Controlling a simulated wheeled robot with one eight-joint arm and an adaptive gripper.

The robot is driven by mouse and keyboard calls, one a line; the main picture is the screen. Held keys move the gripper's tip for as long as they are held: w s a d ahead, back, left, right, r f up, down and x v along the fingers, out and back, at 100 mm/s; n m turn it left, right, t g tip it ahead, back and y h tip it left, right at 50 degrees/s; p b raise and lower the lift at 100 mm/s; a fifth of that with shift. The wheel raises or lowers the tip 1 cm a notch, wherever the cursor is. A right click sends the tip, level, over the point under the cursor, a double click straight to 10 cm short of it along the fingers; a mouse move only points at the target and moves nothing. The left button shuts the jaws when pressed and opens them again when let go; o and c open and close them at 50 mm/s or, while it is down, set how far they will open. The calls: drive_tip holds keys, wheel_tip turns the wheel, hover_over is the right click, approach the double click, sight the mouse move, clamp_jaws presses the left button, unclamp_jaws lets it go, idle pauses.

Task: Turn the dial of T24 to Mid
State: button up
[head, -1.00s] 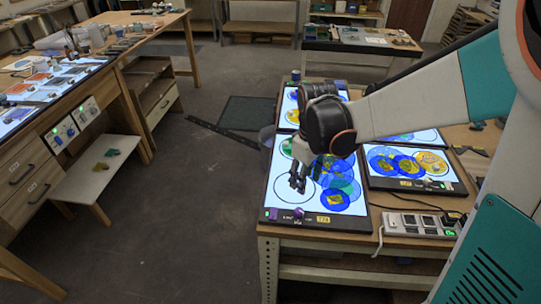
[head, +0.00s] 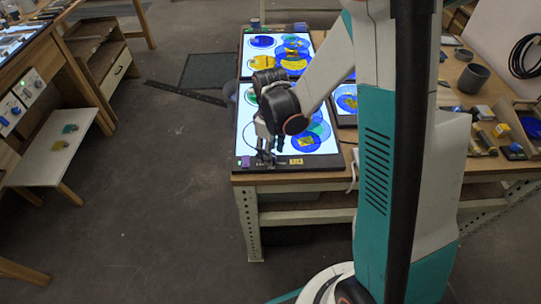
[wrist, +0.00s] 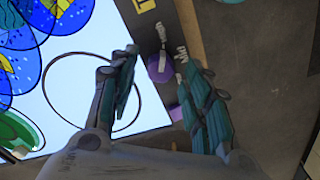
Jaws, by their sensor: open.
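T24 is the near-left light panel (head: 244,138), with a lit white face, coloured glass circles and a dark front edge strip. Its yellow tag (head: 296,162) is too small to read now. In the wrist view the purple dial (wrist: 159,70) sits on the dark strip, with a pale pointer bar across it. In the head view my gripper (head: 268,150) is over the front edge and covers the dial.
Another lit panel (head: 243,62) lies behind, and part of a third (head: 346,104) shows to the right. Pots, including a dark one (head: 473,78), stand on the bench at right. A low white table (head: 58,160) is at left.

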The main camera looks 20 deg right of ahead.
drive_tip(key=shift+f, duration=0.75)
drive_tip(key=shift+c, duration=0.5)
clamp_jaws()
drive_tip(key=shift+m, duration=0.3)
drive_tip(key=m+b, duration=0.2)
drive_tip(key=m, duration=0.3)
drive_tip(key=m+b, duration=0.1)
drive_tip(key=m, duration=0.5)
